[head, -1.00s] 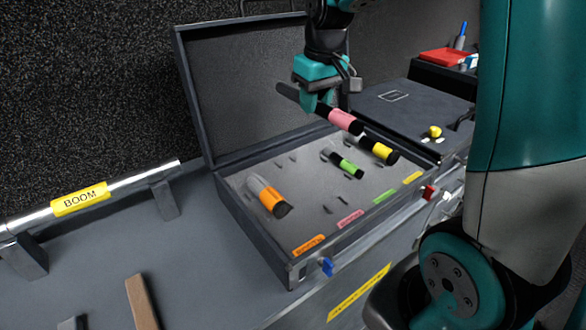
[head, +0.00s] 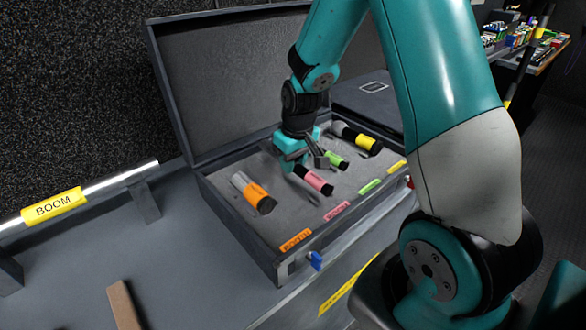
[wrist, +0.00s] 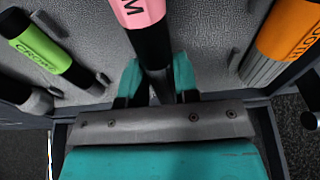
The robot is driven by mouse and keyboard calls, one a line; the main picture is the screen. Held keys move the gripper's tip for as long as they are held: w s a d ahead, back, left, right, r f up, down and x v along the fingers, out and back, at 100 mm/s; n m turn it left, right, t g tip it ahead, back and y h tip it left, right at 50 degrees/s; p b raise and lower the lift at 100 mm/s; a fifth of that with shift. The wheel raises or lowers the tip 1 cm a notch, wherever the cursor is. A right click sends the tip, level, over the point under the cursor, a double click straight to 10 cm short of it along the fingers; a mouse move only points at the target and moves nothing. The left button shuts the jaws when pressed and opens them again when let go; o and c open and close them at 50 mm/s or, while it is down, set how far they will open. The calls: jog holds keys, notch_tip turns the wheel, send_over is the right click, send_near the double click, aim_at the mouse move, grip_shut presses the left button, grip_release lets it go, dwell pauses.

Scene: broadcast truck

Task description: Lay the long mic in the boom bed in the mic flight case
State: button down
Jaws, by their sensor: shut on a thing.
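The long mic (head: 317,181) is black with a pink band, on which the wrist view shows a letter M. My gripper (wrist: 157,82) is shut on its black body, which also shows in the wrist view (wrist: 152,45). The mic lies low over or in the grey foam of the open mic flight case (head: 240,238), in line with the pink label (head: 336,211). My gripper hides its back end, and I cannot tell whether it rests fully in the bed.
An orange-banded mic (head: 252,192) lies left of the held one. A green-banded mic (head: 336,160) and a yellow-banded mic (head: 361,140) lie to the right. The raised lid (head: 230,85) stands behind. A silver BOOM pole (head: 95,193) runs along the left.

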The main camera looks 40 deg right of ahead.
jog(key=shift+f, duration=1.1)
jog(key=shift+f, duration=0.15)
jog(key=c, duration=0.9)
grip_release()
jog(key=shift+o, duration=0.2)
